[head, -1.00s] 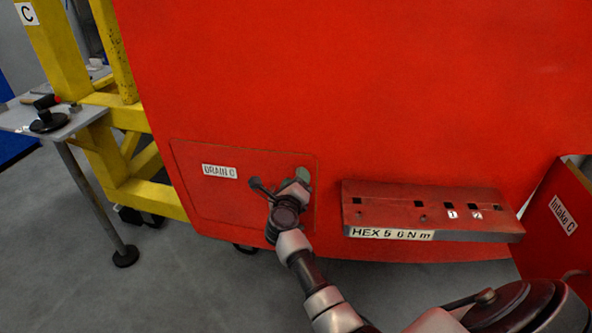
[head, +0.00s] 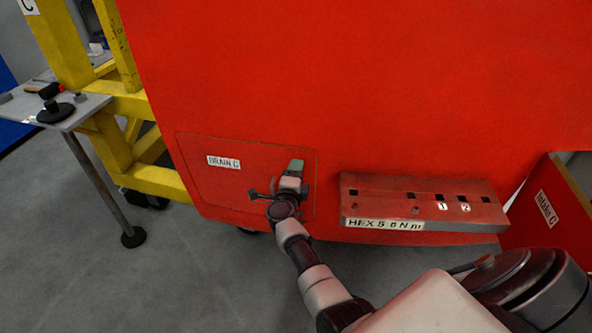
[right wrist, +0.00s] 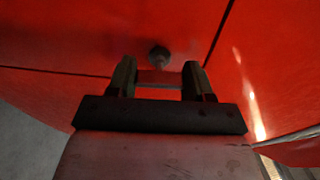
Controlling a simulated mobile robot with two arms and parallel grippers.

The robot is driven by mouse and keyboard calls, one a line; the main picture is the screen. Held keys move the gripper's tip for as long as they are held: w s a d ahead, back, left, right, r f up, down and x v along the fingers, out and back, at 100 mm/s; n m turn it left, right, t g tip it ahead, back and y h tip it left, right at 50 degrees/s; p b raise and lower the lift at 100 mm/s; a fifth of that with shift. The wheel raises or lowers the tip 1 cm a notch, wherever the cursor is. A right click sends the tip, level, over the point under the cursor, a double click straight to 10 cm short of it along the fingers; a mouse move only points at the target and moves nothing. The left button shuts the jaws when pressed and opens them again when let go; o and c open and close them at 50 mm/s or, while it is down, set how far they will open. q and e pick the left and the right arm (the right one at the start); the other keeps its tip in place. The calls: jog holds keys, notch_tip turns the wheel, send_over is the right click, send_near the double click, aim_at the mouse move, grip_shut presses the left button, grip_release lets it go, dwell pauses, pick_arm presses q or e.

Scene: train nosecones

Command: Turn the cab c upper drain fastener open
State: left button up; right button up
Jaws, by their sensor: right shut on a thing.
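The drain panel (head: 240,188), labelled "DRAIN C", is a red plate low on the red nosecone, and it looks flush. My right gripper (head: 294,172) is at the panel's right side, with a grey-green piece showing at its tip. In the right wrist view my right gripper's fingers (right wrist: 160,76) stand some way apart and are closed on a small part that is mostly hidden, apparently the upper drain fastener. A dark round fastener head (right wrist: 158,55) shows just beyond the fingertips. The fastener's turn angle cannot be read. My left gripper is not in view.
A red ledge (head: 425,183) marked "HEX 5 6 Nm" juts out right of the panel. A red part labelled "Intake C" (head: 546,208) stands farther right. A yellow frame (head: 125,105) and a small grey table (head: 88,112) with tools are at left.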

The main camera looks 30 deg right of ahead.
dwell(0.3)
jog(key=o, duration=0.9)
jog(key=shift+o, duration=0.2)
jog(key=shift+a+f, duration=0.1)
